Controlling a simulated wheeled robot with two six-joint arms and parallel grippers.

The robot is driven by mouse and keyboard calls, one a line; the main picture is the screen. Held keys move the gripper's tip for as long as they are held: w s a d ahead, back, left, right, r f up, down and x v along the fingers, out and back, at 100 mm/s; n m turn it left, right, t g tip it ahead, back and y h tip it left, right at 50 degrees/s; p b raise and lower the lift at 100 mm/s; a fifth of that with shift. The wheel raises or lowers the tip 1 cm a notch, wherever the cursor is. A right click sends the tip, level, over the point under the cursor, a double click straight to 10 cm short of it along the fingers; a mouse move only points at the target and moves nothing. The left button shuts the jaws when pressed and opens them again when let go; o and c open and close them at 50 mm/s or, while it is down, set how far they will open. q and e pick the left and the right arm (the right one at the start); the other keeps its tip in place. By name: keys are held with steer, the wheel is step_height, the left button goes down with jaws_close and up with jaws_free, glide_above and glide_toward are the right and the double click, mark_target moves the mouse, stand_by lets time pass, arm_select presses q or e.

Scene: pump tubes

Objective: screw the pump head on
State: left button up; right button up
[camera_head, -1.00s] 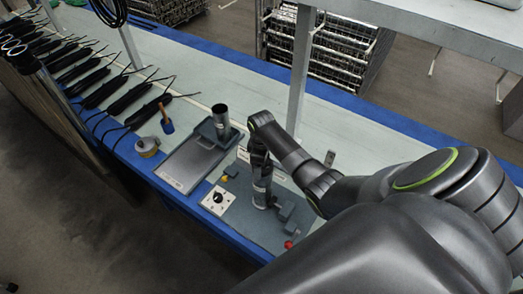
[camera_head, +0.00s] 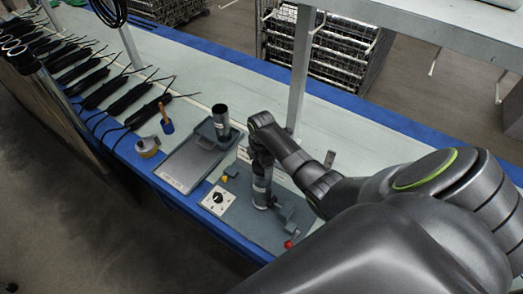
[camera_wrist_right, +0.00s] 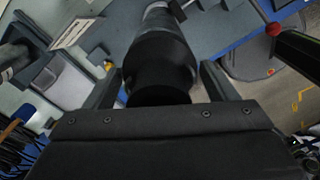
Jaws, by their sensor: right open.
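A pump tube (camera_head: 261,188) stands upright in the fixture on the grey work plate, with a dark pump head on top. In the right wrist view the black pump head (camera_wrist_right: 160,62) sits between my two fingers, and its lower end is hidden by the gripper body. My right gripper (camera_wrist_right: 160,88) is open around the head, with a finger on each side; I cannot tell whether either touches it. In the head view the right gripper (camera_head: 260,162) is over the top of the tube. My left gripper is not in view.
A grey tray (camera_head: 184,168) with a dark upright cylinder (camera_head: 221,122) is left of the plate. A white switch panel (camera_head: 217,201) and a red knob (camera_head: 288,244) sit near the front edge. Several black tubes (camera_head: 128,101) lie at far left. A shelf post (camera_head: 299,70) stands behind.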

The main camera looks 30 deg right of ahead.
steer(key=n, duration=0.5)
steer(key=shift+s, duration=0.1)
steer(key=n, duration=0.5)
steer(key=shift+s, duration=0.1)
steer(key=shift+c, duration=0.5)
steer(key=c, duration=0.7)
steer(key=shift+c, duration=0.2)
steer(key=shift+m, duration=1.6)
